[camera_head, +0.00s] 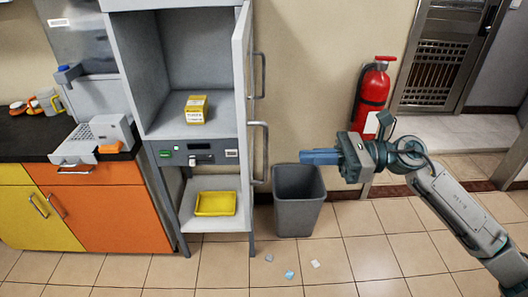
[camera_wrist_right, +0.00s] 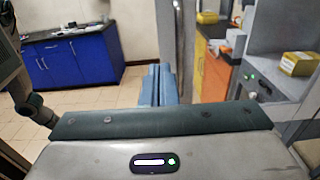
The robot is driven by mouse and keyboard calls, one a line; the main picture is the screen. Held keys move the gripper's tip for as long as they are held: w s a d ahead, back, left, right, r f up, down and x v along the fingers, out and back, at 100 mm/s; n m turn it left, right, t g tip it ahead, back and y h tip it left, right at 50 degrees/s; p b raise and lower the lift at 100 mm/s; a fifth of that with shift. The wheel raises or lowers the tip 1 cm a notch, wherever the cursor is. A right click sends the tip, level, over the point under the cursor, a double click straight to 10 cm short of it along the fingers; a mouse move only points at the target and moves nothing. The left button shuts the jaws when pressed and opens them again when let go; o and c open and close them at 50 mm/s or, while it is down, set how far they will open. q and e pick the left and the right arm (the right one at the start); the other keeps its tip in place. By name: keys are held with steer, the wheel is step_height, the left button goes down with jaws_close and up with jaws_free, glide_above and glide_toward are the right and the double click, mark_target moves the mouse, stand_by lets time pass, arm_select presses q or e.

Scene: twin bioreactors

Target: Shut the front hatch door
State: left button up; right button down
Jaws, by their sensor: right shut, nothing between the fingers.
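The grey cabinet (camera_head: 190,60) stands open at its front, showing an upper compartment and a lower one. Its hatch door (camera_head: 242,75) is swung wide open on the right side and seen nearly edge-on, with handles (camera_head: 262,78) on its right face. A grey upright, likely the door (camera_wrist_right: 184,45), shows in the right wrist view just beyond the fingers. My right gripper (camera_head: 312,157) is shut and empty, right of the door and apart from it, above the bin. Its blue fingers also show in the right wrist view (camera_wrist_right: 160,85). My left gripper is not in view.
A yellow box (camera_head: 196,109) sits in the upper compartment, a yellow tray (camera_head: 215,204) in the lower. A grey bin (camera_head: 298,205) stands right of the cabinet. A red extinguisher (camera_head: 371,97) hangs on the wall. Small scraps (camera_head: 289,274) lie on otherwise clear floor.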

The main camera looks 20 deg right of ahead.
mark_target(265, 157)
steer(key=p+x, duration=0.5)
steer(key=x, duration=0.4)
steer(key=shift+w+a, duration=0.15)
steer(key=shift+a, duration=0.25)
steer(key=shift+a, duration=0.1)
